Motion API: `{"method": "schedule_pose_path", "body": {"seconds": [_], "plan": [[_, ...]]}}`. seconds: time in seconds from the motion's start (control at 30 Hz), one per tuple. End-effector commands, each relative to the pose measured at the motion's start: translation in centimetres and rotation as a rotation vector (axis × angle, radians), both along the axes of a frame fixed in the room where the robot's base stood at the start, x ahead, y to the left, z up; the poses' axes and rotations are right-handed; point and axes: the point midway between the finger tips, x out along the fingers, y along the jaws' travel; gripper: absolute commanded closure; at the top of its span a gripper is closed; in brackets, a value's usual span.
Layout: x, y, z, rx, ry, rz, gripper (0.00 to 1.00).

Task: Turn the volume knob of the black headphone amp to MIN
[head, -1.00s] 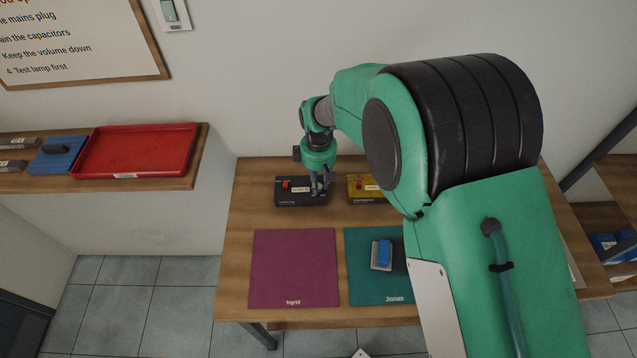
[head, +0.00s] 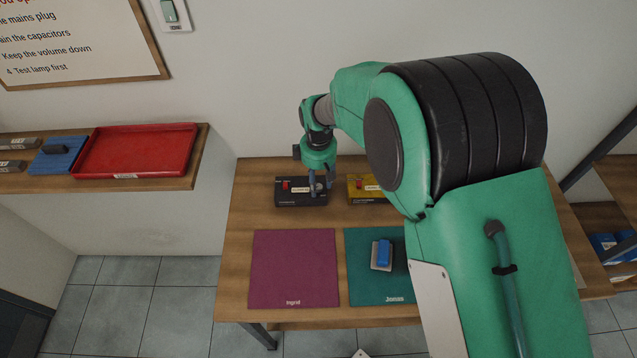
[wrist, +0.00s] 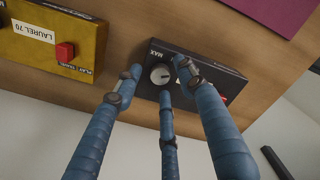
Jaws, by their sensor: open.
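The black headphone amp (head: 287,197) sits at the back of the wooden table, with a red switch on its left and a white label. In the wrist view the amp (wrist: 205,75) shows its round knob (wrist: 160,74), with the word MAX beside it. My gripper (head: 319,187) is over the amp's right end. In the wrist view its three blue fingers (wrist: 160,80) are spread around the knob, apart from one another. I cannot tell if any fingertip touches it. A finger partly hides the label, and the MIN mark is not visible.
A yellow device (head: 365,190) with a red switch stands close to the right of the amp. A purple mat (head: 293,268) and a teal mat (head: 360,285) lie in front, the teal one bearing a blue-topped block (head: 384,252). A red tray (head: 137,150) is on the left shelf.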

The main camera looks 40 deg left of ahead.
Motion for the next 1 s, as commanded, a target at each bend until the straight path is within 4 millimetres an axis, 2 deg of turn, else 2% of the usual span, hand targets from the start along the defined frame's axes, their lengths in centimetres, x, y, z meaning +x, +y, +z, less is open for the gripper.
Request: {"method": "schedule_pose_path", "body": {"seconds": [0.17,0.7,1.0], "plan": [[0.0,0.0,1.8,0.001,-0.001,0.0,0.6],[0.1,0.1,9.9,0.002,-0.002,0.0,0.6],[0.0,0.0,11.4,0.0,0.0,0.0,0.6]]}}
